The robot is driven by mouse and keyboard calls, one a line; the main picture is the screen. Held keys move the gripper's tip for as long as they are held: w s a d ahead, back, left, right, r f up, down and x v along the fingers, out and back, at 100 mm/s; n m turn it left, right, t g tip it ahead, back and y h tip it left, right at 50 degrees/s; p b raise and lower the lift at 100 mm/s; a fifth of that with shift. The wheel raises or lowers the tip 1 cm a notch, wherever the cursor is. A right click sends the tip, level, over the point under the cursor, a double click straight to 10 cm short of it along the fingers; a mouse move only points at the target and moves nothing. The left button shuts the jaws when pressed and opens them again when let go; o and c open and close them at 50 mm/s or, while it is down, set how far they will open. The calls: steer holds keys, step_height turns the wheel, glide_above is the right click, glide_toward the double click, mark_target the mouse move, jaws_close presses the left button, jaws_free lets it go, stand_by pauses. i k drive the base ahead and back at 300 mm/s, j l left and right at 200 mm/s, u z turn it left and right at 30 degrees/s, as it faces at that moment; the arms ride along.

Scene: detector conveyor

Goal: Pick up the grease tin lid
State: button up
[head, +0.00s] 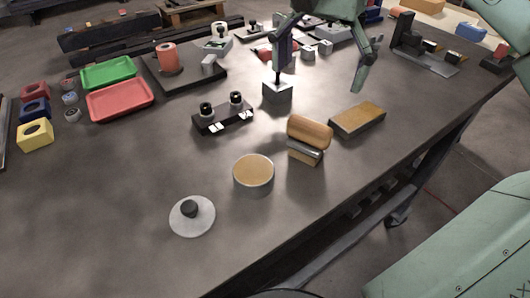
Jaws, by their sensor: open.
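The grease tin lid (193,224), a pale grey disc with a dark knob on top, lies flat on the dark bench near its front edge. The round grey tin (253,182) with a tan top surface stands just behind and to the right of the lid, apart from it. My gripper (318,85) is at the upper right of the lid, well away from it, farther back over the bench. Its two green-grey fingers are spread wide, and nothing shows between them.
A wooden-backed brush (310,130) and a tan-topped block (358,120) are right of the tin. A black fixture with two knobs (223,118) is behind it. Red (120,100) and green trays (108,72) and coloured blocks sit at left. The bench left of the lid is clear.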

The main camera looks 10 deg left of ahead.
mark_target(193, 216)
steer(key=u, duration=0.75)
